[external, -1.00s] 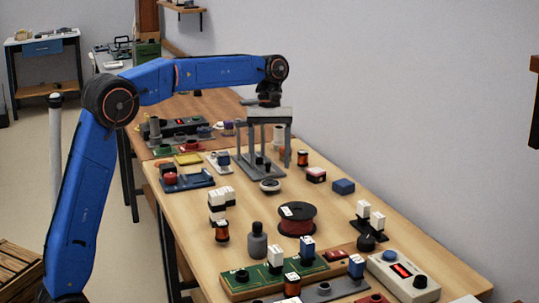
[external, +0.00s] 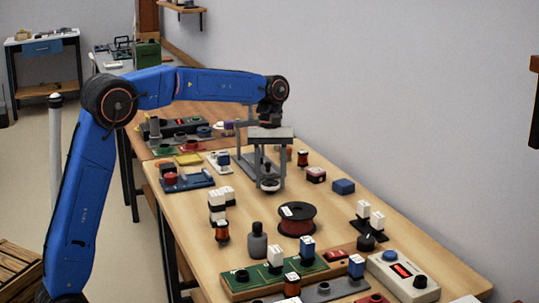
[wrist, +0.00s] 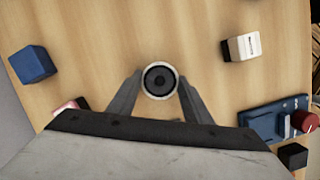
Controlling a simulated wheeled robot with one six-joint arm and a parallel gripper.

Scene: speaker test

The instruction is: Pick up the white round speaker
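The white round speaker (external: 269,185) sits on the wooden table, with a dark cone facing up. It also shows in the wrist view (wrist: 160,80) near the middle, as a pale ring around a dark centre. My gripper (external: 272,187) points down at it, with its wide grey body above. In the wrist view my gripper (wrist: 160,83) is open, with one grey finger on each side of the speaker. A gap seems to show between speaker and fingers, but whether either finger touches it is hard to tell.
A red-black spool (external: 297,219) stands nearer the camera. A blue block (external: 343,187) lies to the right. A blue board with a red knob (external: 187,179) is to the left. Bare wood surrounds the speaker.

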